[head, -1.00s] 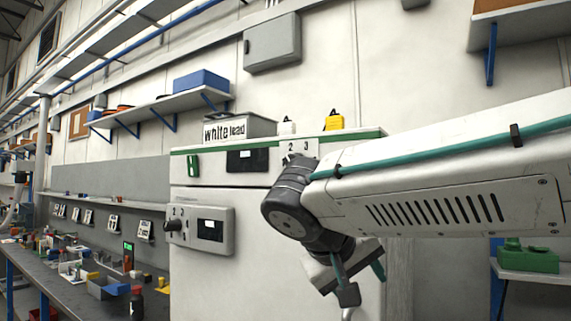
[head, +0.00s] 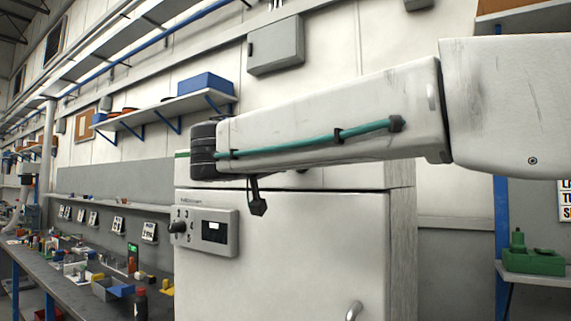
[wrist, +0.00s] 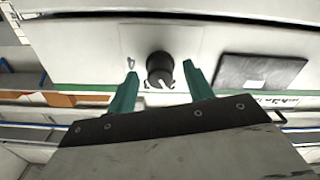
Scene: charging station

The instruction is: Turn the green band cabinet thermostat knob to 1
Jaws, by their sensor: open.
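The green band cabinet (head: 330,245) is pale, and a short piece of its green band (head: 182,154) shows at its top left in the head view. Its upper knob is hidden behind my arm there. In the wrist view a round black knob (wrist: 160,68) with a white pointer mark sits on a pale panel, close to the green band (wrist: 70,88). The pointer lies toward the bottom of that picture; the numbers are not readable. My gripper (wrist: 160,73) is open, one teal finger on each side of the knob. No contact is visible, and depth is unclear.
A dark display panel (wrist: 262,70) is right of the knob in the wrist view. Lower on the cabinet front is a white box (head: 212,232) with a second black knob (head: 178,227). A cluttered workbench (head: 75,285) stands at left, and a shelf (head: 168,108) hangs above it.

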